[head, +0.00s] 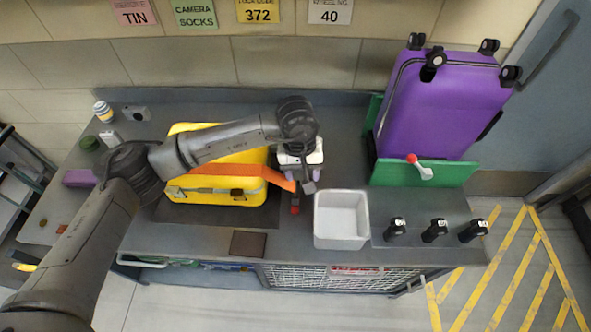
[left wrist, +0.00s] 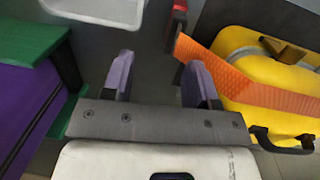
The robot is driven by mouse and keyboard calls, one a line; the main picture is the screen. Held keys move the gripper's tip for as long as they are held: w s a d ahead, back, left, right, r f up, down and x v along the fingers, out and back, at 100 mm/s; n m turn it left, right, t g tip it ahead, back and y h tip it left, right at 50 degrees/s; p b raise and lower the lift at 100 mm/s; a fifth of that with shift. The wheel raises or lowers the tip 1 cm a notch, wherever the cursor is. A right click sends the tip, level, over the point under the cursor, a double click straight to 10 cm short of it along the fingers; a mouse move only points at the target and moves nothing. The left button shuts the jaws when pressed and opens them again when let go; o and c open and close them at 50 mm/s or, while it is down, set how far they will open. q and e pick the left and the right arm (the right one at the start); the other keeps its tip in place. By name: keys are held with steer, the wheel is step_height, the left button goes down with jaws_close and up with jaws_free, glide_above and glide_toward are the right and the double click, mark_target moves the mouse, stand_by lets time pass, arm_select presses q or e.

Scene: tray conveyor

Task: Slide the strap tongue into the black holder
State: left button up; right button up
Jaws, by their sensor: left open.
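An orange strap (head: 240,170) lies across the yellow suitcase (head: 235,197), and its free end reaches past the case's right side. The strap (left wrist: 245,80) also shows in the left wrist view, its end close to one finger; the tongue itself is hard to make out. A small black holder with a red part (head: 295,209) stands on the table just in front of the strap end; it shows at the top of the left wrist view (left wrist: 179,12). My left gripper (head: 303,178) is open above the strap end, its purple fingers (left wrist: 161,82) apart with nothing between them.
A white bin (head: 341,242) stands to the right of the holder. A purple suitcase (head: 435,105) stands at the back right behind a green panel (head: 424,173). A brown square (head: 248,244) lies in front of the yellow suitcase.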

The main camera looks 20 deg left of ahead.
mark_target(295, 189)
arm_select(q)
steer(key=shift+y, duration=0.6)
steer(key=f, duration=0.4)
steer(key=a+f+b, duration=0.1)
steer(key=f, duration=0.4)
steer(key=a+f, duration=0.1)
steer(key=f, duration=0.3)
steer(key=shift+w+f+b, duration=0.2)
steer(key=shift+w+b, duration=0.15)
steer(key=shift+b, duration=0.05)
steer(key=shift+c, duration=0.2)
steer(key=shift+a, duration=0.1)
steer(key=c, duration=0.9)
steer(key=o, duration=0.9)
steer(key=shift+o, duration=0.2)
step_height(295, 189, up, 14)
steer(key=p, duration=0.1)
steer(key=shift+p, duration=0.35)
